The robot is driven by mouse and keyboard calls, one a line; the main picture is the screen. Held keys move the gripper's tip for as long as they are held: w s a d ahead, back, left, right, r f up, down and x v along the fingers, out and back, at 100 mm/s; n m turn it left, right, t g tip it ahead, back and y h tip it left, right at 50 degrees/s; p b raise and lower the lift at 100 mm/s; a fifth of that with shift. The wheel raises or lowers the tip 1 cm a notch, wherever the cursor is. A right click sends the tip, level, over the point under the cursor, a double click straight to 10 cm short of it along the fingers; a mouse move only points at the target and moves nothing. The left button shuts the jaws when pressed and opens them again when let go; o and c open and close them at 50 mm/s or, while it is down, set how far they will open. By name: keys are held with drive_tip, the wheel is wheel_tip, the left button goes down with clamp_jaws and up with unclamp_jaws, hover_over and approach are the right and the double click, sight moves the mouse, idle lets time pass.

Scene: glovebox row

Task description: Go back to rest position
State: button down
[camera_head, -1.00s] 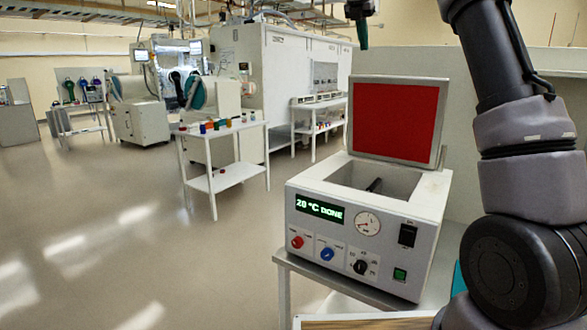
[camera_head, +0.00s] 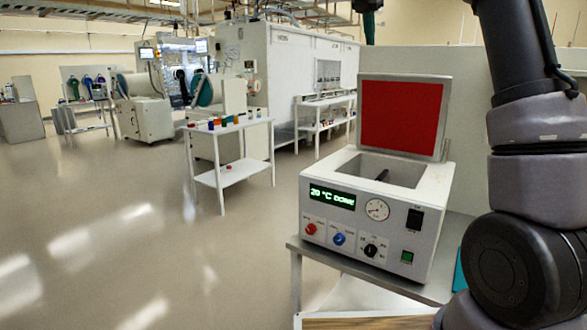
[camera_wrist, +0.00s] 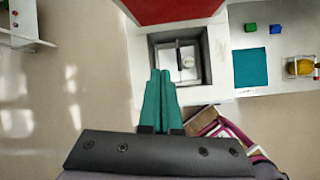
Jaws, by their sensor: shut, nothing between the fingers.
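My gripper's teal fingers (camera_wrist: 160,78) are shut with nothing between them in the wrist view. They appear above the front edge of the open chamber. In the head view only the gripper's lower end (camera_head: 369,28) shows at the top edge, above the raised lid. The white and grey box device (camera_head: 390,235) stands on a bench, its red-faced lid (camera_head: 402,115) upright. Its green display (camera_head: 332,197) is lit, but blurred. A dark bar lies in the chamber, and the wrist view shows a small round pale thing there.
A teal mat (camera_wrist: 251,68) lies beside the device, with a green block (camera_wrist: 250,27) and a blue block (camera_wrist: 275,29) near it. A white cart (camera_head: 228,170) with small coloured items stands to the left. The floor at left is clear. A grey partition (camera_head: 465,90) stands behind the device.

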drive_tip(key=s+d+f+m+y, duration=0.1)
drive_tip(key=s+f+m, duration=0.1)
drive_tip(key=s+m, duration=0.75)
drive_tip(key=s+d+f+m+y, duration=0.15)
drive_tip(key=s+m, duration=0.45)
drive_tip(key=s, duration=0.6)
drive_tip(key=s+f+m+t+y, duration=0.1)
drive_tip(key=s+f+m, duration=0.5)
drive_tip(key=s+m, duration=0.1)
drive_tip(key=s+f+m+y, duration=0.1)
drive_tip(key=s+f+m, duration=0.5)
drive_tip(key=s+m, duration=0.2)
drive_tip(key=s, duration=0.2)
drive_tip(key=shift+s+a+f+t+y, duration=0.3)
drive_tip(key=shift+a+f+t+y, duration=0.05)
drive_tip(key=shift+f+t, duration=0.05)
